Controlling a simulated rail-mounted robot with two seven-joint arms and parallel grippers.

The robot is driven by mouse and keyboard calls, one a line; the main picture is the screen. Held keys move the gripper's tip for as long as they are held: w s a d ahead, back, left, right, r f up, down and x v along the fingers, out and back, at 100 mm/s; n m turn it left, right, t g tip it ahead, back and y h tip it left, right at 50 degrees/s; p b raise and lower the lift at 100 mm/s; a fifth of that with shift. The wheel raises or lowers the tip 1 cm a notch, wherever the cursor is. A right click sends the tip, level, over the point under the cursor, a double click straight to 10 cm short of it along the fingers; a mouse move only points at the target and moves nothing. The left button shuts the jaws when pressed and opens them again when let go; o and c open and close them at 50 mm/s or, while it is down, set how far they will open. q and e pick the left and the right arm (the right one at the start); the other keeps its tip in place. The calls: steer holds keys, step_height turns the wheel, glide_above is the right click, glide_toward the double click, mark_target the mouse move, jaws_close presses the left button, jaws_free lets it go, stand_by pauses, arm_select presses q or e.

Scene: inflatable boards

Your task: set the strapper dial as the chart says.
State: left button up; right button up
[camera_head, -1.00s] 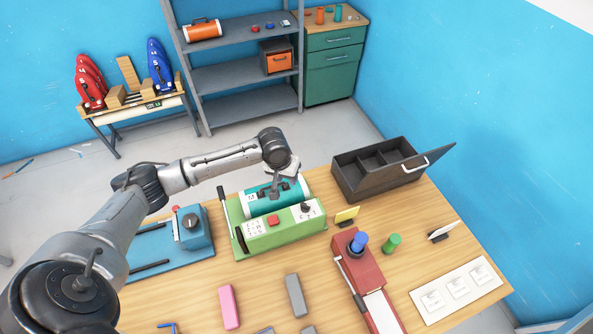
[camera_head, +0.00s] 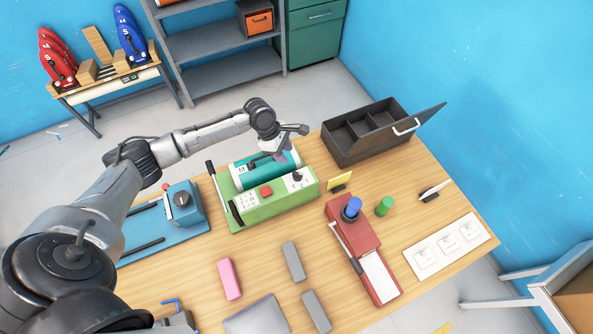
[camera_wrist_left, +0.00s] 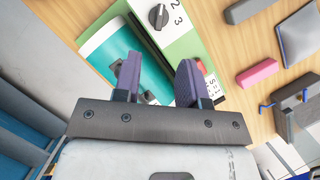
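A green machine (camera_head: 270,207) stands on the table with a teal roll (camera_head: 239,175) lying along its back. Its dark dial (camera_head: 297,176) is on a white plate at the right end of its top. In the left wrist view the dial (camera_wrist_left: 158,16) shows beside the numbers 2 and 3. A small printed chart (camera_head: 244,201) is at the left end of the top; its text is too small to read fully. My left gripper (camera_head: 281,157) is above the roll, near the dial. Its purple fingers (camera_wrist_left: 158,80) are apart with nothing held. My right gripper is out of view.
A red button (camera_head: 265,191) sits between chart and dial. A black lever (camera_head: 224,190) rises at the left end. A blue machine (camera_head: 183,207) with another dial is left, an open black box (camera_head: 367,133) behind right, a red device (camera_head: 360,240) at right.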

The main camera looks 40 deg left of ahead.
mark_target(297, 173)
arm_select(q)
steer(key=x, duration=1.1)
steer(key=shift+w+d+f, duration=0.1)
steer(key=shift+f, duration=0.1)
jaws_close()
